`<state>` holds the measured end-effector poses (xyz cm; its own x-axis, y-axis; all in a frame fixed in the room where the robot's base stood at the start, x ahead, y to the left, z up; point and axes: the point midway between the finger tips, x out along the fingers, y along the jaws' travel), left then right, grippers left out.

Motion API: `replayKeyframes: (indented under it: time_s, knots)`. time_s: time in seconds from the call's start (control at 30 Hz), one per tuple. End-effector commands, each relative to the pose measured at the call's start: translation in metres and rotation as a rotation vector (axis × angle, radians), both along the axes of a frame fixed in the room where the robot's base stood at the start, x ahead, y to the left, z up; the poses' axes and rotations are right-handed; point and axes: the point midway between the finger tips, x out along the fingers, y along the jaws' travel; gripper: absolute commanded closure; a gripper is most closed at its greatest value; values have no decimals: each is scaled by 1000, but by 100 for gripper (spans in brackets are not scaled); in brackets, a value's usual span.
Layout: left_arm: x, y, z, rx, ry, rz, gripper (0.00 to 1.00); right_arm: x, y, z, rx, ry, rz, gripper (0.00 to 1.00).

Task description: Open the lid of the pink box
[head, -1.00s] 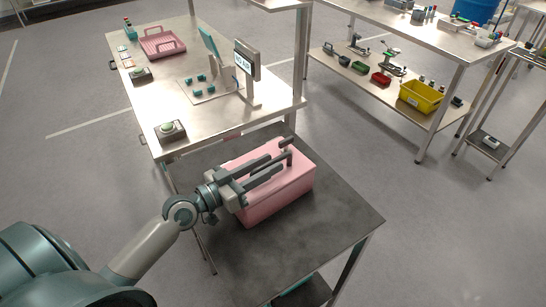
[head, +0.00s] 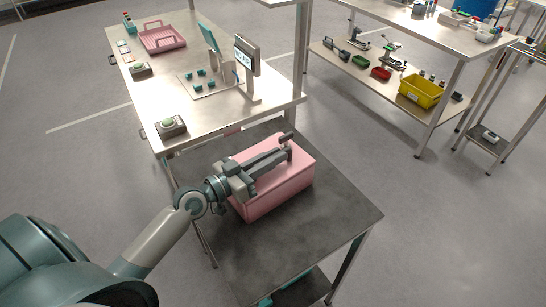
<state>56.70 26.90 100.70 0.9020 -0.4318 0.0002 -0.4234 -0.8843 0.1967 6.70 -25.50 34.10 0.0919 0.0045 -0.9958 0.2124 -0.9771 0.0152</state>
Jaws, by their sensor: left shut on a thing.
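The pink box (head: 278,195) stands on the dark top of a low table, and its lid (head: 297,163) lies closed on it. My left arm comes in from the left, low over the lid. My left gripper (head: 283,150) is shut on the lid's handle, a dark bar at the lid's far right part. The fingers hide most of the handle and part of the lid. My right gripper is not in view.
The dark table (head: 330,225) is bare in front and right of the box. A metal workbench (head: 205,120) behind it carries a screen on a stand (head: 247,68), button boxes and a pink tray (head: 162,38). A shelf with a yellow bin (head: 421,91) stands at the right.

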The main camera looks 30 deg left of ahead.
Motion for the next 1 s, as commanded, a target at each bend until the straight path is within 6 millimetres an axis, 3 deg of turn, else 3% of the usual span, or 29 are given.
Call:
replayKeyframes:
  time_s: [0.47,1.0]
  knots:
    - [4,8,20,-149,73,0,100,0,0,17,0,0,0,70]
    - [22,45,58,-583,283,0,100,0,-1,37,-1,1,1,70]
